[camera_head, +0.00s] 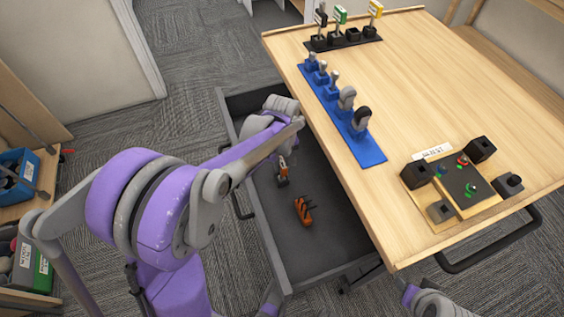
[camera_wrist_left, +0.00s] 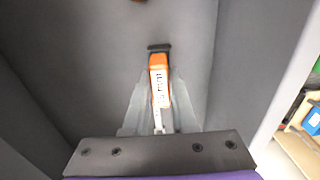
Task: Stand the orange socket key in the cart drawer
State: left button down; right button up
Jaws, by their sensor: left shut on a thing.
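The orange socket key (camera_head: 283,172) has an orange body with a white label, and a dark end shows in the left wrist view (camera_wrist_left: 160,62). My left gripper (camera_wrist_left: 158,90) is shut on it, with one grey finger on each side. In the head view the arm reaches over the open grey cart drawer (camera_head: 325,255) and largely hides the gripper. The key looks roughly upright inside the drawer; I cannot tell whether it touches the floor. My right gripper is not in view; only part of that arm shows at the bottom right.
An orange and black object (camera_head: 303,211) lies on the drawer floor nearer me. The wooden cart top (camera_head: 450,85) holds a blue rack (camera_head: 369,151), a black rack (camera_head: 345,41) and a board with black blocks (camera_head: 468,186). Much drawer floor is bare.

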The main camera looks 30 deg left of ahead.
pick_arm(q)
jog(key=c, duration=0.6)
grip_release()
jog(key=shift+c, duration=0.2)
notch_tip(320, 180, up, 11)
jog(key=p, duration=0.1)
jog(key=shift+p, duration=0.3)
jog(key=shift+f, duration=0.15)
